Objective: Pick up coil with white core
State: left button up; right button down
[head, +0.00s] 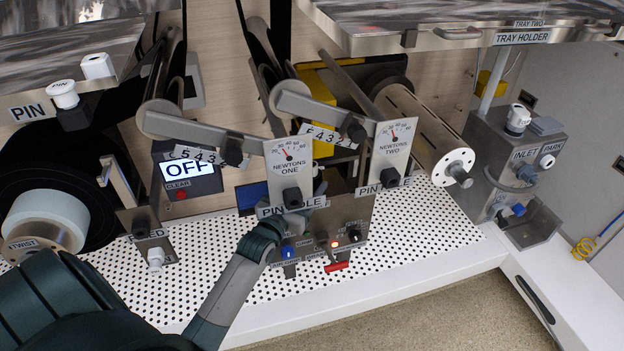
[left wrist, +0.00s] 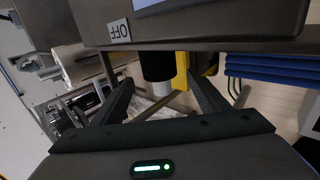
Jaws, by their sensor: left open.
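A large black coil with a white core (head: 48,217) is at the left edge in the head view, around a metal hub marked TWIST (head: 25,244). My left arm comes in from the lower left, and its hand reaches behind the NEWTONS ONE plate (head: 289,170), which hides the fingers. In the left wrist view my left gripper (left wrist: 160,82) is open. A black cylinder with a white end (left wrist: 158,68) shows beyond and between its fingers; I cannot tell what it is or whether it touches them. My right gripper is not in view.
Metal rollers (head: 425,130) and a NEWTONS TWO plate (head: 393,150) crowd the bench. The perforated white deck (head: 430,230) has free room at right. A tray holder (head: 522,37) overhangs the upper right.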

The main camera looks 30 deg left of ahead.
aim_at(309, 178)
pick_arm(q)
jog(key=shift+w+a, duration=0.2)
jog(key=shift+w, duration=1.3)
jog(key=c, duration=1.3)
